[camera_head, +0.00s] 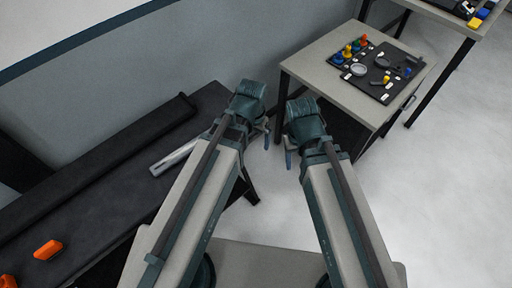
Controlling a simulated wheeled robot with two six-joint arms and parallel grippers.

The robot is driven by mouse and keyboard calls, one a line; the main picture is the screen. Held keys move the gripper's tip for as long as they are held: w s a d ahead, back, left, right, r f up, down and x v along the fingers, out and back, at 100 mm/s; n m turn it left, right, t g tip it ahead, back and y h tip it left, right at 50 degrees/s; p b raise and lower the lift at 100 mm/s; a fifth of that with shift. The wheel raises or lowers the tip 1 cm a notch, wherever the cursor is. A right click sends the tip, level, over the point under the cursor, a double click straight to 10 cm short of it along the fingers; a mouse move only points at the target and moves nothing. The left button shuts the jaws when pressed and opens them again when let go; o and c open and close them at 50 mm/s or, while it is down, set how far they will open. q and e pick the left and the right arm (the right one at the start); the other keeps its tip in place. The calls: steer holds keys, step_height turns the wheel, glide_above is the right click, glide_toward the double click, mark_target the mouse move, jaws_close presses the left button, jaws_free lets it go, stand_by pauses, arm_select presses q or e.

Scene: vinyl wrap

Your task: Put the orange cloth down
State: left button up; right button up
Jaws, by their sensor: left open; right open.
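Two small orange things lie on the dark bench (85,190) at the lower left. One orange block-like piece (47,250) is whole in view. The other orange piece (7,282) is cut by the picture's left edge. I cannot tell whether either one is the orange cloth. My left gripper (262,130) is open, beside the bench's right end, with no cloth seen in it. My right gripper (289,150) is open, between the bench and the grey table, with no cloth seen in it. Both are well apart from the orange pieces.
A silver tube-like thing (173,158) lies on the bench by my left arm. A long black roll (95,150) lies along its back. A grey table (320,52) at right holds a black mat (372,92) with small coloured tools. Pale floor (440,200) is clear at right.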

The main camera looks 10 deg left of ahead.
arm_select(q)
steer(key=s+d+g+y, duration=0.1)
steer(key=s+d, duration=0.1)
steer(key=s, duration=0.4)
steer(key=shift+s+d, duration=0.15)
steer(key=shift+d, duration=0.2)
stand_by(0.7)
steer(key=w+a+r+t+h+p, duration=0.25)
steer(key=w+a+t, duration=0.25)
steer(key=w+a, duration=1.2)
steer(key=shift+n+g, duration=0.3)
steer(key=shift+n, duration=0.1)
steer(key=w+d+f+b, duration=0.1)
steer(key=f+b, duration=0.1)
steer(key=b, duration=0.1)
steer(key=w+f+b, duration=0.2)
steer(key=w+d+f+b, duration=0.1)
steer(key=w+f+b, duration=0.1)
steer(key=f+b, duration=0.1)
steer(key=shift+w+d+f+b, duration=0.1)
steer(key=shift+d+b, duration=0.25)
